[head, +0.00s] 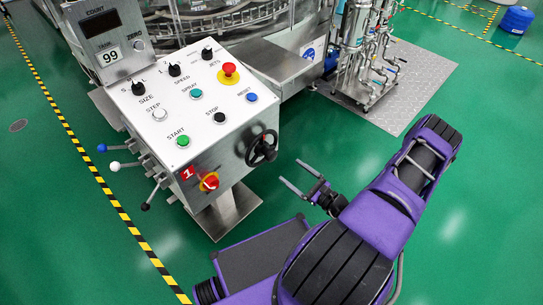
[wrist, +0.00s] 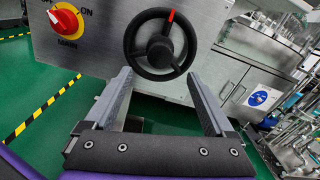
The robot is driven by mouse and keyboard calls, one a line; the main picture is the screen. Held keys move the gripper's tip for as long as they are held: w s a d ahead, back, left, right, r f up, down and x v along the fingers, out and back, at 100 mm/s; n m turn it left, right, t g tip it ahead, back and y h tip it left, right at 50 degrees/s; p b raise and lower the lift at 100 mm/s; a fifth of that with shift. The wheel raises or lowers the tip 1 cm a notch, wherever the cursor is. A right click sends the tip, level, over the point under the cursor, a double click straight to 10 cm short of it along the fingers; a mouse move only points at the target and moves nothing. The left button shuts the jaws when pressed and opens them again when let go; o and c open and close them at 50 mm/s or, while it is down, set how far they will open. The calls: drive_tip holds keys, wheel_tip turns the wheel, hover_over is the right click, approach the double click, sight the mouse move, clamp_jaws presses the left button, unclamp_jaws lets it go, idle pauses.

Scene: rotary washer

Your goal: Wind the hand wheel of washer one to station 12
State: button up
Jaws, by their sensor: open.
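The hand wheel (head: 262,148) is black with a knob and sits on the right side of the washer's control box (head: 190,115), which bears a red plate marked 1. In the wrist view the hand wheel (wrist: 159,46) faces me, with a red mark at the top of its rim. My gripper (head: 290,174) is open and empty, to the right of the wheel and apart from it. In the wrist view the two fingers of my gripper (wrist: 158,85) point at the wheel, one toward each side. The count display (head: 102,24) is dark, and I cannot read a number on it.
A red and yellow main switch (wrist: 67,20) is left of the wheel. Levers with blue, white and black knobs (head: 115,166) stick out on the box's left. Steel pipework (head: 365,50) stands behind on a plate. Green floor is clear right of the box.

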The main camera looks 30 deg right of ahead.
sight(273, 158)
drive_tip(key=x, duration=1)
drive_tip(key=shift+w+a+f+b, duration=0.1)
drive_tip(key=shift+w+a+b, duration=0.05)
drive_tip(key=shift+w+b, duration=0.2)
clamp_jaws()
